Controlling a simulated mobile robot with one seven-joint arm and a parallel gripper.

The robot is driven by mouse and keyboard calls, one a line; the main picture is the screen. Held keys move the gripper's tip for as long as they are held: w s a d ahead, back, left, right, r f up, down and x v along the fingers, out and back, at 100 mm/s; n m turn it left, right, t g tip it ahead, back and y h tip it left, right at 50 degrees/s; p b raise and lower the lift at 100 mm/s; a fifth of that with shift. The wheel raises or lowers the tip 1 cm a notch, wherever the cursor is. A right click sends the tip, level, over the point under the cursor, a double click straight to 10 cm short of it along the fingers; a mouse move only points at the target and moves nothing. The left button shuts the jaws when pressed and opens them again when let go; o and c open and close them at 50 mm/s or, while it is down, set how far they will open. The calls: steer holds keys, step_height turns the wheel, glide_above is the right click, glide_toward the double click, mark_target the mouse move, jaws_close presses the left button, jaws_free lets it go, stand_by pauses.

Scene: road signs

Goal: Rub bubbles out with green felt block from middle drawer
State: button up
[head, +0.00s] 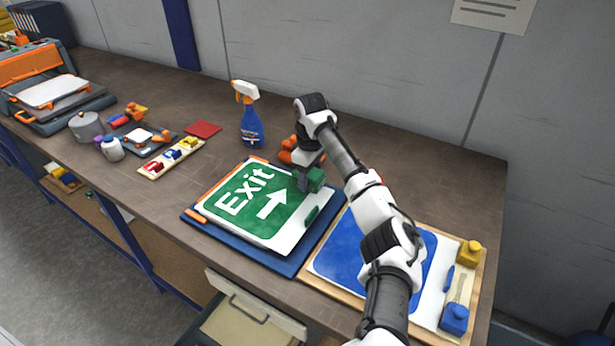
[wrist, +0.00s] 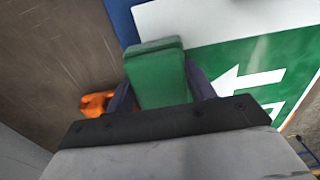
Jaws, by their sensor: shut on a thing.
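The green felt block (head: 317,180) is between the fingers of my gripper (head: 307,182), at the back right corner of the Exit sign. In the wrist view, the block (wrist: 157,75) sits between the two dark fingers (wrist: 160,95). The sign (head: 252,208) is a white panel with a green face, the word Exit and a white arrow; it lies on a blue board. Whether the block touches the sign is hard to tell. Bubbles are too small to make out. A drawer (head: 250,322) stands open below the front edge of the bench; I cannot tell which level it is.
A blue spray bottle (head: 251,122) stands behind the sign. An orange object (head: 287,152) lies behind my gripper. A small dark green piece (head: 312,215) lies at the sign's right edge.

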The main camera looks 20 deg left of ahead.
mark_target(249, 195)
steer(key=shift+w+a+f, duration=0.1)
steer(key=shift+a, duration=1.4)
steer(key=shift+w+a, duration=0.15)
steer(key=shift+a, duration=0.65)
steer(key=shift+w+a, duration=0.1)
steer(key=shift+a, duration=0.7)
steer(key=shift+s+a, duration=0.2)
steer(key=shift+s, duration=1.9)
steer(key=shift+s+a, duration=0.2)
steer(key=shift+s, duration=1.9)
steer(key=shift+s+a, duration=0.2)
steer(key=shift+s, duration=1)
steer(key=shift+s+a, duration=0.15)
steer(key=shift+s, duration=1)
steer(key=shift+s+a, duration=0.2)
steer(key=shift+s, duration=1)
steer(key=shift+s, duration=0.1)
